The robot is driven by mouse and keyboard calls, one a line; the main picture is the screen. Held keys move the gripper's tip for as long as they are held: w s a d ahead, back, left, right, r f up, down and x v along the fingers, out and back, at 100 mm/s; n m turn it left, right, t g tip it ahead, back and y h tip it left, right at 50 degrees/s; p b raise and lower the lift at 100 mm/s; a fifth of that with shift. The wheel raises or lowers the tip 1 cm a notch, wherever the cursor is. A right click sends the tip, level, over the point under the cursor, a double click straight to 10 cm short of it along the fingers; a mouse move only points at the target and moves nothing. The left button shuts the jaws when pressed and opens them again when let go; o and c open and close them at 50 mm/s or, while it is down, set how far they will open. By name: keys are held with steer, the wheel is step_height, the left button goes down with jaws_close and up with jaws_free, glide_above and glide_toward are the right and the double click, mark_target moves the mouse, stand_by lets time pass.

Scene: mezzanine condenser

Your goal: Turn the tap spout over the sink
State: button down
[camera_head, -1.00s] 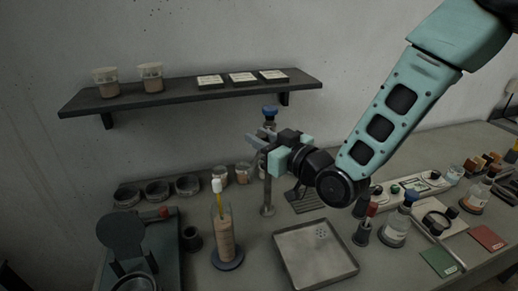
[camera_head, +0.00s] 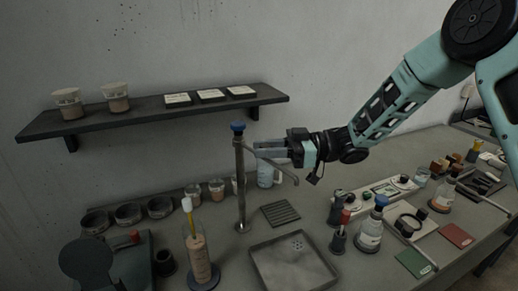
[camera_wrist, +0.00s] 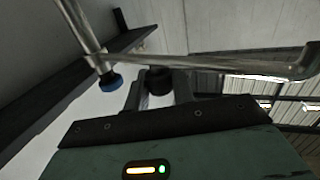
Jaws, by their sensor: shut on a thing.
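The tap is a grey metal post (camera_head: 241,190) with a blue knob (camera_head: 238,127) on top, standing behind the sink. Its thin spout (camera_head: 283,171) reaches right from the post and bends down at its tip, which appears above the ribbed mat, behind the sink. The sink (camera_head: 258,266) is a shallow square grey basin with drain holes. My gripper (camera_head: 262,151) is level with the spout, right of the post, and shut on the spout. In the wrist view the spout (camera_wrist: 235,64) crosses in front of my fingers (camera_wrist: 158,80); the blue knob (camera_wrist: 110,82) is left. The exact contact is partly hidden.
A ribbed mat (camera_head: 280,212) lies behind the sink. A cylinder with a yellow stick (camera_head: 199,258) stands left of it, and bottles (camera_head: 370,232) stand right. A wall shelf (camera_head: 150,112) with jars hangs behind. Small bowls (camera_head: 128,214) line the back.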

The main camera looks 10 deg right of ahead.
steer(key=shift+w+d+r+n+g, duration=0.1)
steer(key=shift+w+d+n+g, duration=0.25)
steer(key=shift+g, duration=0.25)
steer(key=shift+s, duration=0.1)
steer(key=c, duration=1.2)
jaws_free()
steer(key=d+b, duration=0.5)
steer(key=d, duration=1.2)
steer(key=shift+w+d+b, duration=0.2)
steer(key=shift+w+b, duration=0.15)
steer(key=shift+w, duration=0.05)
